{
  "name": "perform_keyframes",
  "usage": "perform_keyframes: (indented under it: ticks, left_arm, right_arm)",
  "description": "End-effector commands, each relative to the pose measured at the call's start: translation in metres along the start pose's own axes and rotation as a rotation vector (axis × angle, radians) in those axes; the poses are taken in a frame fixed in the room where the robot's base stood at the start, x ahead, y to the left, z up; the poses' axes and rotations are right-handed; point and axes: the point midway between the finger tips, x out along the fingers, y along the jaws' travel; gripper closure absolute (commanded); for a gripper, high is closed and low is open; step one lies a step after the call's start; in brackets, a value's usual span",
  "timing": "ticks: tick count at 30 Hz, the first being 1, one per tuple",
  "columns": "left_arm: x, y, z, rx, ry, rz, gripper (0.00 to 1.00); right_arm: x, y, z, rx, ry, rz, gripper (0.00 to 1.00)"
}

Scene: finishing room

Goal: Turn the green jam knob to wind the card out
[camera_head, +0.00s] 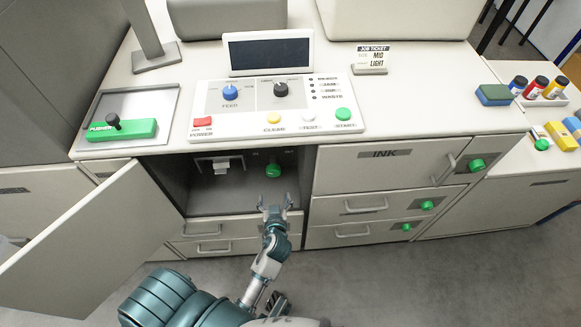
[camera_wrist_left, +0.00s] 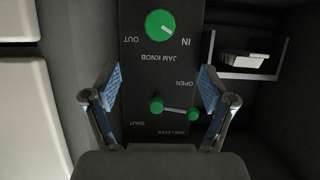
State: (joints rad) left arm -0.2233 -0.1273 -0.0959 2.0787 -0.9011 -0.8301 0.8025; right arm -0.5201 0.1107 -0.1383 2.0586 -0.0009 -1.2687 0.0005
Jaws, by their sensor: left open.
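The green jam knob (camera_head: 273,170) shows inside the open compartment in the head view. In the left wrist view the round jam knob (camera_wrist_left: 160,25) has a pale pointer mark and sits on a dark panel (camera_wrist_left: 135,75) between the upside-down words OUT and IN. My left gripper (camera_head: 275,203) is open and empty at the compartment's mouth, apart from the knob. In the wrist view its fingers (camera_wrist_left: 161,88) stand either side of the panel, short of the knob. A white block, possibly the card (camera_wrist_left: 243,58), sits in a metal bracket beside the panel. My right gripper is not in view.
A jam lever (camera_wrist_left: 175,109) with green ends lies between the fingers in the wrist view, near the labels OPEN and SHUT. The compartment's door (camera_head: 85,240) hangs open at the left. A closed INK door (camera_head: 390,170) is to the right; the control panel (camera_head: 275,105) is above.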

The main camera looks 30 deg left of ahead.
Motion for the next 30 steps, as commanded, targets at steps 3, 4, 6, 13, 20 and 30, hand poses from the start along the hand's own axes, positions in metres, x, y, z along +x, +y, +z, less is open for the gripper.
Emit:
perform_keyframes:
  ticks: [3,4,6,13,20,30]
  left_arm:
    - [0.017,0.001,0.0,0.004,0.001,0.0,0.17]
    - [0.023,0.001,-0.001,0.004,0.003,0.0,0.17]
    - [0.038,0.002,0.0,0.004,0.001,0.001,0.17]
    - [0.095,0.001,0.002,0.006,-0.001,0.0,0.17]
    - [0.143,0.0,0.002,0.005,-0.002,0.0,0.17]
    - [0.17,0.001,0.001,0.003,-0.003,0.002,0.17]
  right_arm:
    - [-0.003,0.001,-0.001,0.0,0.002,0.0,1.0]
    - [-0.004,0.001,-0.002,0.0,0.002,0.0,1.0]
    - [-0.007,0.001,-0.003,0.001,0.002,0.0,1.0]
    - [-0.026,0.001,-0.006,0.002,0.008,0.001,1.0]
    - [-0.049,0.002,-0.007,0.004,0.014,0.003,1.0]
    - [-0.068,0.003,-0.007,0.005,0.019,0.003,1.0]
